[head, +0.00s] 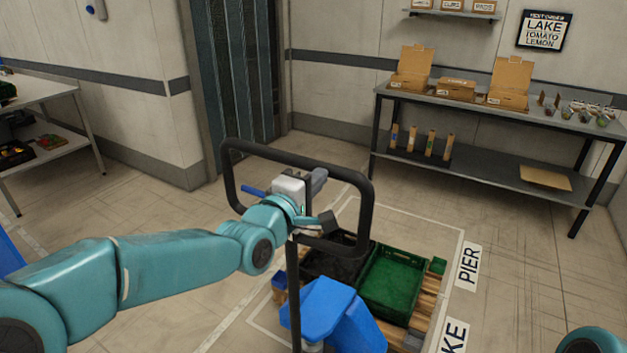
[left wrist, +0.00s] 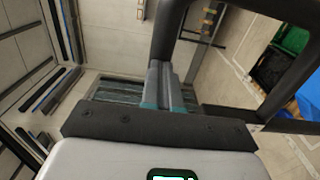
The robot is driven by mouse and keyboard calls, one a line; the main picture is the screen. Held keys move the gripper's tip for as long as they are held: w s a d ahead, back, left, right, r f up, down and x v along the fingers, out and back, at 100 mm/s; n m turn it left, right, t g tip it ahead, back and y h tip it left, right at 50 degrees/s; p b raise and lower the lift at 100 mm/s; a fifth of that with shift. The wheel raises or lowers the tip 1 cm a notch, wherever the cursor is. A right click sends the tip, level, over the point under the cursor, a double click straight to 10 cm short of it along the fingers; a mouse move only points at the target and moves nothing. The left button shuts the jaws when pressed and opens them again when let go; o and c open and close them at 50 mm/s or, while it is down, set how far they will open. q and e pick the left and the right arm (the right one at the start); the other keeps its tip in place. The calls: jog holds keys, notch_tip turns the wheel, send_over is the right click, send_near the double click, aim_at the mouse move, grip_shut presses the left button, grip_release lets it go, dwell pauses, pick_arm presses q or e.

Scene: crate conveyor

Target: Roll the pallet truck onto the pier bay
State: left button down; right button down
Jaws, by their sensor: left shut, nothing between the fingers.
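The pallet truck has a black loop handle (head: 366,205) and a blue body (head: 322,305). Its wooden pallet (head: 430,290) carries a green crate (head: 392,283) and a black crate (head: 335,262). The pallet lies over a white-outlined floor bay beside the PIER label (head: 468,266). My left gripper (head: 319,178) is within the handle's outline in the head view, shut and empty. In the left wrist view its fingers (left wrist: 160,85) are together, with the black handle (left wrist: 170,30) close by; contact cannot be told. My right gripper is out of view.
A second floor label ending in "KE" (head: 453,338) lies nearer me. A shelf table (head: 490,110) with cardboard boxes stands along the back wall. Another table (head: 45,90) is at the left. A wall corner (head: 185,150) juts out behind the handle. The floor at right is clear.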

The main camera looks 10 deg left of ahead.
aim_at(326, 166)
pick_arm(q)
jog(key=shift+x, duration=1.6)
jog(key=shift+w+d+r, duration=0.15)
jog(key=shift+w+r, duration=0.05)
jog(key=shift+w, duration=0.05)
jog(key=shift+r, duration=0.1)
